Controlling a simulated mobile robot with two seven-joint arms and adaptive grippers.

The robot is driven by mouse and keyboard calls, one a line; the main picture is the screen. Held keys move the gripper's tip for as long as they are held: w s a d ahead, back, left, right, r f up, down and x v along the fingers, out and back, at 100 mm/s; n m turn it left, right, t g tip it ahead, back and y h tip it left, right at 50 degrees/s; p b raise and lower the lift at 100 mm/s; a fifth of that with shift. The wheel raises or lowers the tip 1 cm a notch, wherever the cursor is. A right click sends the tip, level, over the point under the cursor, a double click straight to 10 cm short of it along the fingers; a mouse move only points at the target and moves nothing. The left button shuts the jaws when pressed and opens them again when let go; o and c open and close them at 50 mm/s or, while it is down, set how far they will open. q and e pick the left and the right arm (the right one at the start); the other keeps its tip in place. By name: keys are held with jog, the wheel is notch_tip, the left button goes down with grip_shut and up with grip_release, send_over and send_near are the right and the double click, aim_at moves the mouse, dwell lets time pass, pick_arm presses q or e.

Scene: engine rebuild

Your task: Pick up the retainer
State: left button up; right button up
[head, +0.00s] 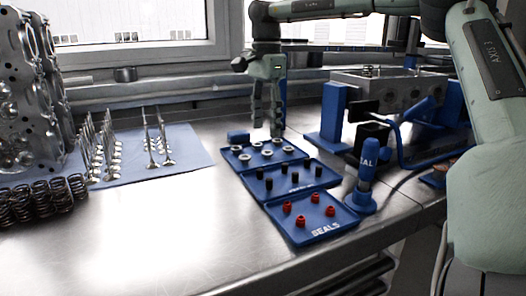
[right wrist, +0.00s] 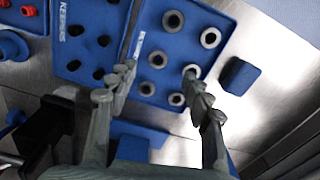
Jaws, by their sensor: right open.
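Several silver ring-shaped retainers (head: 267,153) sit in the rear blue tray (head: 236,164). The right wrist view shows them as two rows of rings, one of them a retainer (right wrist: 158,59) lying between my fingers. My right gripper (head: 268,130) points down above this tray, its fingers apart and empty. In the right wrist view the right gripper (right wrist: 160,73) spans part of the tray, and its right fingertip overlaps the edge of another retainer (right wrist: 192,71). I cannot tell the exact height of the fingertips over the retainers. My left gripper does not show.
A keepers tray (head: 317,180) with black pieces and a seals tray (head: 340,225) with red pieces adjoin in front. A small blue block (head: 238,136) stands behind, a blue tool (head: 364,185) at right. Valves (head: 151,140) and springs (head: 38,198) are left. The front-left bench is clear.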

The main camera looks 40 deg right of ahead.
aim_at(267, 158)
jog(key=shift+s+f, duration=0.2)
jog(key=shift+f, duration=0.6)
notch_tip(267, 158, down, 5)
jog(key=shift+d+r+p, duration=0.1)
jog(key=shift+p, duration=0.2)
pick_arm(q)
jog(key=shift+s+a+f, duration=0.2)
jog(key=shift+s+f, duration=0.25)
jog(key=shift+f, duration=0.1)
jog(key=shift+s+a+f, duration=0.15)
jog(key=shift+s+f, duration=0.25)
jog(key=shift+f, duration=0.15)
pick_arm(e)
jog(key=shift+c, duration=0.3)
jog(key=shift+r, duration=0.1)
jog(key=c, duration=0.9)
